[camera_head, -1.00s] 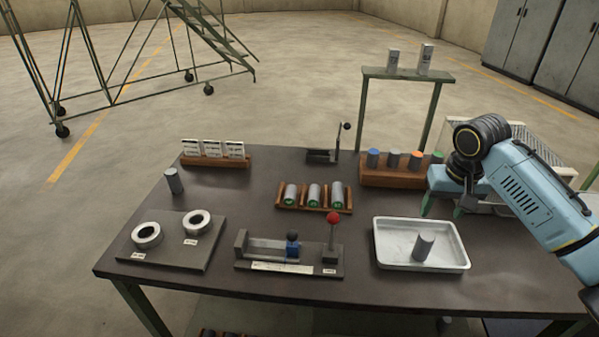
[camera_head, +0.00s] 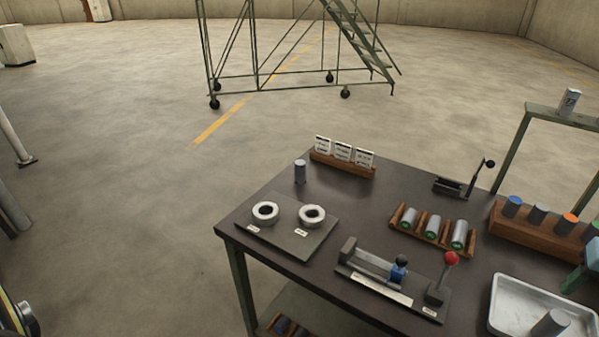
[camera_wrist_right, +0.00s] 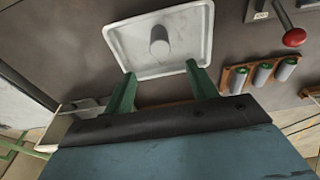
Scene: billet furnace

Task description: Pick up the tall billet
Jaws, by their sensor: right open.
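A grey billet (camera_head: 300,171) stands upright near the table's back left corner, beside the ring plate. Another grey cylinder (camera_head: 549,324) stands in the white tray (camera_head: 497,309) at the right and is cut off by the frame's lower edge. It also shows in the right wrist view (camera_wrist_right: 159,41). I cannot tell for sure which one is the tall billet. My right gripper (camera_wrist_right: 160,72) is open and empty, its green fingers spread over the near edge of the tray, with the cylinder beyond them. My left gripper does not show.
Two rings (camera_head: 265,212) lie on a dark plate. A fixture with a red-knobbed lever (camera_head: 451,258) stands at the front. Behind it are a rack of three cylinders (camera_head: 432,228), a block with colored-topped cylinders (camera_head: 540,232) and white cards (camera_head: 343,152).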

